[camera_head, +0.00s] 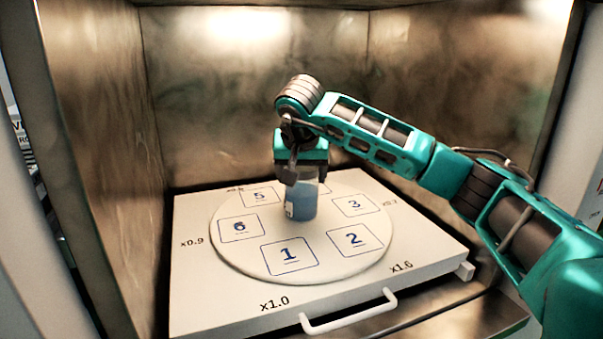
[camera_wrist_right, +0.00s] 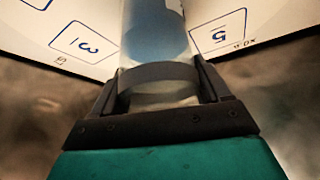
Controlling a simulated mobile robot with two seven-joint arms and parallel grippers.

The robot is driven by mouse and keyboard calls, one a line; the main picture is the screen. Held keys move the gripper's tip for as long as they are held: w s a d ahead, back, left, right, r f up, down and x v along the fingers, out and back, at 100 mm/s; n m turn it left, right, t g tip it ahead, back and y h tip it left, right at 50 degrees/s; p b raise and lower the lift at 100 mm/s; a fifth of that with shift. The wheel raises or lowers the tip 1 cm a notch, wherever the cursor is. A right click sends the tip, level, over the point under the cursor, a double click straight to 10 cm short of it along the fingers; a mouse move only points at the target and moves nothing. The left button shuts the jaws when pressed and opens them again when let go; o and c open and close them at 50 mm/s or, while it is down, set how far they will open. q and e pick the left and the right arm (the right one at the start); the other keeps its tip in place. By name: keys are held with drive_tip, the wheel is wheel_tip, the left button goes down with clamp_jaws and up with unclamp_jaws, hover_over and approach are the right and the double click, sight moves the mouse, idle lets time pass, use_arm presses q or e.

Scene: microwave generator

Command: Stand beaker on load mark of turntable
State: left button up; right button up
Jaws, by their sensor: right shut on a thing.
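A clear beaker (camera_head: 301,203) with blue contents and a white label stands upright above or on the middle-to-far part of the round white turntable (camera_head: 232,255). Whether its base touches the turntable cannot be told. My right gripper (camera_head: 300,176) is shut on the beaker near its top. The right wrist view shows the beaker (camera_wrist_right: 155,40) between the two fingers (camera_wrist_right: 158,85). Numbered squares ring the turntable: 1 (camera_head: 289,254), 2 (camera_head: 354,240), 3 (camera_head: 355,205), 5 (camera_head: 260,195) and 6 (camera_head: 240,228). Another square at the back is mostly hidden. My left gripper is out of view.
The turntable sits on a white tray (camera_head: 205,306) with printed multipliers and a front handle (camera_head: 349,313). Metal walls (camera_head: 215,110) enclose it at the left, back and right. My right arm reaches in from the right. The turntable's front is clear.

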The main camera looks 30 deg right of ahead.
drive_tip(key=o, duration=1.3)
drive_tip(key=shift+f, duration=0.1)
drive_tip(key=shift+c, duration=0.2)
drive_tip(key=p+v, duration=0.2)
drive_tip(key=v, duration=1)
